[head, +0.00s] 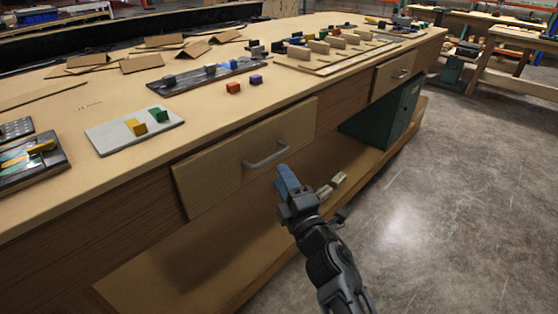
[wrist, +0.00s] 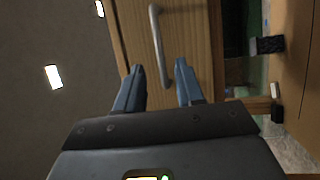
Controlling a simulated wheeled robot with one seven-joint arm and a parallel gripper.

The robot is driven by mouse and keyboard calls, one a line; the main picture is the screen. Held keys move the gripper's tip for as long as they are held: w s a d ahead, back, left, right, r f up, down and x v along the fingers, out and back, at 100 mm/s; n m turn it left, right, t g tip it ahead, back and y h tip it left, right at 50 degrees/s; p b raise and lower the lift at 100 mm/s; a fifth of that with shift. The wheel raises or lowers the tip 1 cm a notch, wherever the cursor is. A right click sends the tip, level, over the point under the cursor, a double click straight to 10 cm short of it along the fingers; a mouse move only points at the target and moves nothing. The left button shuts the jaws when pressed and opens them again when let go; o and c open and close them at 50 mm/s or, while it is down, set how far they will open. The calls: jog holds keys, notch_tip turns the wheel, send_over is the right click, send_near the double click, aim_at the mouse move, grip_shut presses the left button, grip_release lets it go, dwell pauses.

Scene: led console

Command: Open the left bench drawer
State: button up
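The left bench drawer (head: 225,165) has a light wood front and sits close against the bench front under the top. Its grey bar handle (head: 266,156) is near the middle of the front. My gripper (head: 283,170) is just in front of the drawer, slightly below and right of the handle in the head view. In the wrist view the two blue fingers of my gripper (wrist: 159,66) are spread apart with nothing clamped. The handle (wrist: 158,40) runs lengthwise ahead, lined up with the gap between the fingertips, against the drawer front (wrist: 190,35). Contact with the handle cannot be told.
The bench top (head: 85,180) carries coloured blocks, boards and cardboard pieces. A second drawer (head: 393,75) is farther right, above a dark green cabinet (head: 385,118). A lower shelf (head: 215,262) runs below, with small light blocks (head: 331,186). The concrete floor (head: 450,200) at right is clear.

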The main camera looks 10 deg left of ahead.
jog(key=b+x, duration=0.1)
jog(key=x, duration=0.5)
jog(key=shift+w, duration=0.15)
jog(key=shift+a, duration=0.1)
grip_shut()
dwell(0.5)
